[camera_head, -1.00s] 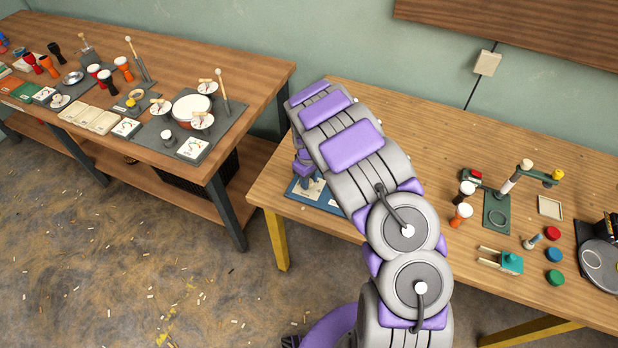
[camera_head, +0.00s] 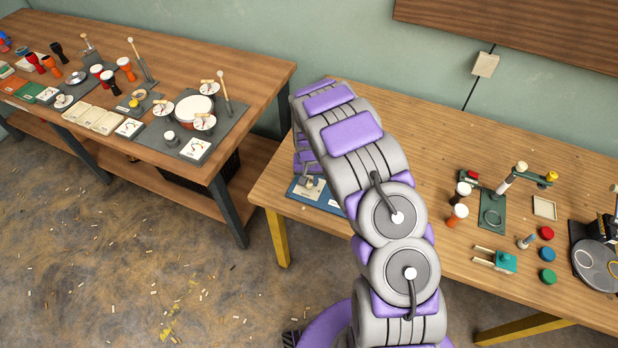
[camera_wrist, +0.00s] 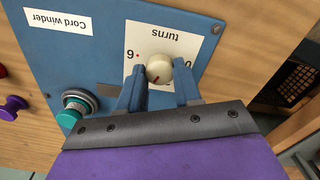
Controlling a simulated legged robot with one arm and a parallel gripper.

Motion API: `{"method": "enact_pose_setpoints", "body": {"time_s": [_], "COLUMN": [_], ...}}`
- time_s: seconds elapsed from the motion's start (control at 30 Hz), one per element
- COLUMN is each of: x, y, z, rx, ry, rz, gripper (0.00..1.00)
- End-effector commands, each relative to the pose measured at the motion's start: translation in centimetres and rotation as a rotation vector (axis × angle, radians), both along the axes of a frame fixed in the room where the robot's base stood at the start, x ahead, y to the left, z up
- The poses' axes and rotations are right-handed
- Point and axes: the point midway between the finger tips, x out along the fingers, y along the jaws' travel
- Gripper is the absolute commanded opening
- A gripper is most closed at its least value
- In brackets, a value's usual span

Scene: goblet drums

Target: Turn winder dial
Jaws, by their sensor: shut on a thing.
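In the wrist view the blue cord winder panel (camera_wrist: 95,45) carries a white "turns" card (camera_wrist: 195,38), seen upside down, with marks reading 6 and 0. The cream winder dial (camera_wrist: 158,69) sits on this card with a dark red pointer line on it. My gripper (camera_wrist: 159,88) is shut on the dial, with a blue finger on either side. In the head view the winder's blue base (camera_head: 312,196) shows at the table's left end, mostly hidden behind my arm.
A teal button (camera_wrist: 68,117) in a metal ring is left of my gripper, with a purple knob (camera_wrist: 12,108) beyond the panel. Small drums, coloured discs and a green stand (camera_head: 491,212) are on the right of the wooden table (camera_head: 420,125). A second bench (camera_head: 250,75) stands at left.

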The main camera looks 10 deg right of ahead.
Motion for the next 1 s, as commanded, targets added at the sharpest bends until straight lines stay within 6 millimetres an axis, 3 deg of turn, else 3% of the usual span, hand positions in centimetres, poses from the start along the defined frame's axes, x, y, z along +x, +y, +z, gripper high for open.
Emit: {"method": "enact_pose_setpoints", "body": {"time_s": [0.3,0.83,0.87,1.0], "x": [0.08,-0.03,-0.04,-0.06], "y": [0.05,0.06,0.06,0.04], "z": [0.05,-0.04,-0.04,-0.04], "rx": [0.001,0.0,0.0,0.0], "ry": [-0.002,0.001,0.001,0.001], "rz": [-0.108,-0.126,-0.126,-0.126], "gripper": [0.03,0.03,0.36,0.5]}}
